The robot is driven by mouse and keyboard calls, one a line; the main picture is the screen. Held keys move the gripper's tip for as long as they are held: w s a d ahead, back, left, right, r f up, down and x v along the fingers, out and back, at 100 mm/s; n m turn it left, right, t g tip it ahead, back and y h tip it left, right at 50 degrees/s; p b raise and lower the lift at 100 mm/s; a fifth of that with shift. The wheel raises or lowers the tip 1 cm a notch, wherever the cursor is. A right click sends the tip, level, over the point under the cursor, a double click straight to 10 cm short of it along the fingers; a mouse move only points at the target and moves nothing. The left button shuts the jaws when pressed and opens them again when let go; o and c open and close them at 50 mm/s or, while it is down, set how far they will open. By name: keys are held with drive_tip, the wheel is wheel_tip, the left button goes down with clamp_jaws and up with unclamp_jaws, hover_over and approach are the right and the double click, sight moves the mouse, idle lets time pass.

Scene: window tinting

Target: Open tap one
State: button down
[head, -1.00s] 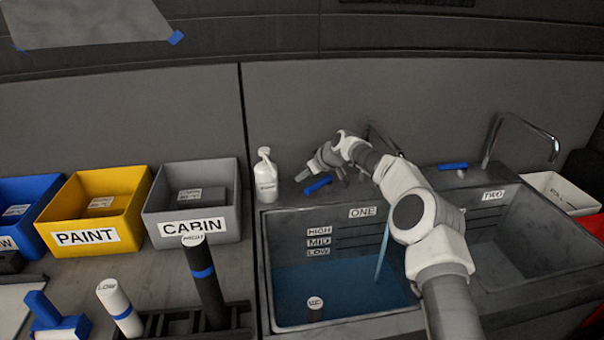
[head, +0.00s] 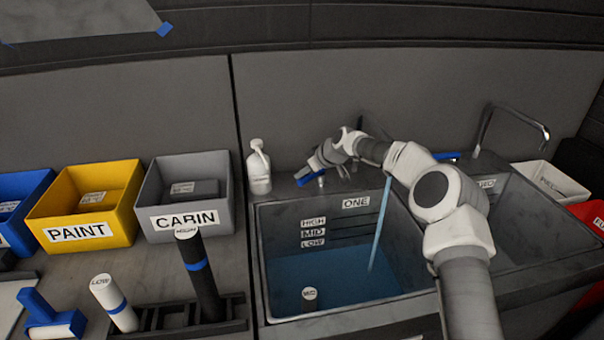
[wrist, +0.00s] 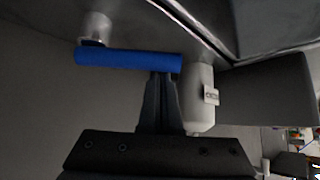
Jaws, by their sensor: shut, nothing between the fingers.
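Tap one's blue lever (head: 305,178) stands on the back rim of the left sink, beside the label ONE (head: 356,202). Water (head: 378,225) runs in a thin stream into that sink. My gripper (head: 312,166) is right at the lever in the head view. In the wrist view the blue lever (wrist: 125,59) lies across the upper left on a metal post. My shut fingers (wrist: 162,78) meet its right end, touching or nearly so. Nothing is between them. My arm hides most of tap one's spout.
A white bottle (head: 258,168) stands close left of the lever and shows behind the fingers in the wrist view (wrist: 199,95). A white MID piece (head: 309,298) sits in the water, below the LOW mark. Tap two's spout (head: 515,117) is at the right.

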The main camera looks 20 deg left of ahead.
sight(308, 181)
drive_tip(key=shift+s+d+f+b, duration=0.1)
drive_tip(key=shift+s+d+b, duration=0.15)
drive_tip(key=shift+d+b, duration=0.25)
drive_tip(key=shift+s+d+n+g+b, duration=0.2)
drive_tip(key=shift+d+n+g+b, duration=0.35)
drive_tip(key=shift+n+b, duration=0.25)
drive_tip(key=shift+s+d+b, duration=0.2)
drive_tip(key=shift+d+b, duration=0.6)
